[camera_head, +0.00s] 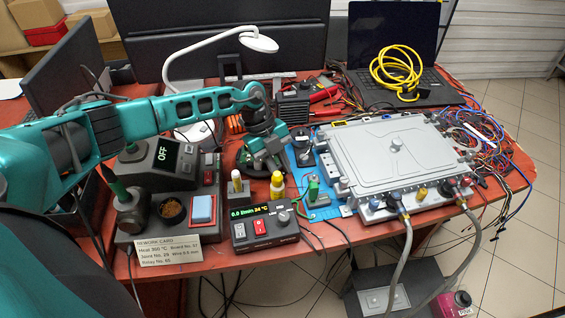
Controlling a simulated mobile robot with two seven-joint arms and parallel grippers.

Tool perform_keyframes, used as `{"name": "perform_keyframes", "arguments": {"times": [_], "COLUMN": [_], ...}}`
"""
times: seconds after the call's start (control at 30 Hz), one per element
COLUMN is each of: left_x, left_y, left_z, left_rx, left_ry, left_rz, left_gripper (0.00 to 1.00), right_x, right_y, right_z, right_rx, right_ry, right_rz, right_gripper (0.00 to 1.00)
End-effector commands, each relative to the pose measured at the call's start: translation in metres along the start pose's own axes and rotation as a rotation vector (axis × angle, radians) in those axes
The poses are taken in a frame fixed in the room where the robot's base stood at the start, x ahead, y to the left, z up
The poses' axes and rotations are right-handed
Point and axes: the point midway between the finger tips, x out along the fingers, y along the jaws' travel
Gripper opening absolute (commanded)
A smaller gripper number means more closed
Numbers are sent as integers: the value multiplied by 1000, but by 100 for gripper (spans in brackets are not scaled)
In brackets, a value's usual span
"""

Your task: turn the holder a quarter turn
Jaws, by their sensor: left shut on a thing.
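My left gripper (268,148) reaches in from the left and points down at the middle of the bench. It is shut on what looks like the holder (246,160), a low dark piece with some green on it. The gripper hides much of this piece, so its full shape and the exact grip are unclear. My right gripper is not in view.
A large grey metal case (370,160) with two hoses at its front stands to the right on a blue mat (325,193). A pump controller (262,227), glue bottles (277,185) and a rework station (160,165) crowd the front and left. A lamp (215,42) arches behind.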

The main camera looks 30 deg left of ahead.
Motion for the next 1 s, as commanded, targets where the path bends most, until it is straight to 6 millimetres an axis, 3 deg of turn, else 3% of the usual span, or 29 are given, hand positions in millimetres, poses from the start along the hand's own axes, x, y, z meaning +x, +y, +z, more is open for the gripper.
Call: {"name": "perform_keyframes", "arguments": {"times": [0.5,1.0], "left_x": [-4,-6], "left_y": [18,25], "left_z": [-2,-1], "left_rx": [211,295], "left_ry": [44,61], "left_rz": [87,121], "left_gripper": [0,0], "right_x": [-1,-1], "right_y": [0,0], "right_z": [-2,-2], "right_rx": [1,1], "right_ry": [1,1], "right_rz": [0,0], "right_gripper": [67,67]}}
